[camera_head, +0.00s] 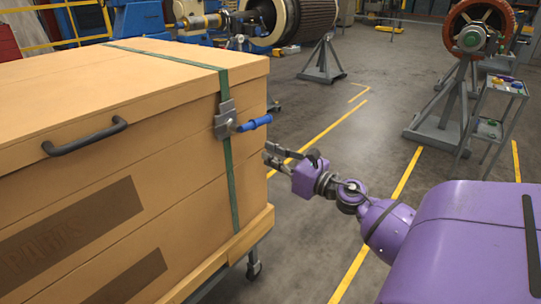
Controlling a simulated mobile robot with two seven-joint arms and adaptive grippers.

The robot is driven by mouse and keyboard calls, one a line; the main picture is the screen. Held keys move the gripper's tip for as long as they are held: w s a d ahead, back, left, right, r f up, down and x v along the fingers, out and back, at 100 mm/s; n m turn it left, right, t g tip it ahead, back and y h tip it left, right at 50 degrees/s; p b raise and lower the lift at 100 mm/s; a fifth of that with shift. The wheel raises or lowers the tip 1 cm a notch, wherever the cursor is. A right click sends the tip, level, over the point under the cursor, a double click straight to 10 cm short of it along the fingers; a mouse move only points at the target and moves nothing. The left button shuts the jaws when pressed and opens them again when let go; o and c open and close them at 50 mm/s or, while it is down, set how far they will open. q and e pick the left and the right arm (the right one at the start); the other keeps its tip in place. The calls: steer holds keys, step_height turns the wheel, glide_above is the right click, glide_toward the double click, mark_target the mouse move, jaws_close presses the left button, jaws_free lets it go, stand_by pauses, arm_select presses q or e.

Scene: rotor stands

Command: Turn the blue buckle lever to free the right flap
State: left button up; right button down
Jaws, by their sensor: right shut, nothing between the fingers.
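The blue buckle lever (254,123) sticks out to the right from a grey metal buckle (225,120) on the side of a large tan crate (180,156). A green strap (228,165) runs over the crate's lid and down its side through the buckle. My right gripper (266,154), on the purple arm, is just below and slightly right of the lever, with a visible gap between them. It is shut and empty, fingers pointing left toward the crate. I see no separate flap clearly. My left gripper is not in view.
A black handle (85,136) is fixed on the crate's front. The crate rests on a wheeled base with a caster (254,264). A small tool cart (492,125) and rotor stands (323,66) stand farther back. The floor right of the crate is open.

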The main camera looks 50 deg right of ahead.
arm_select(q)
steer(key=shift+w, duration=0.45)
arm_select(e)
steer(key=s, duration=0.9)
steer(key=shift+s+d, duration=0.2)
steer(key=shift+d, duration=0.25)
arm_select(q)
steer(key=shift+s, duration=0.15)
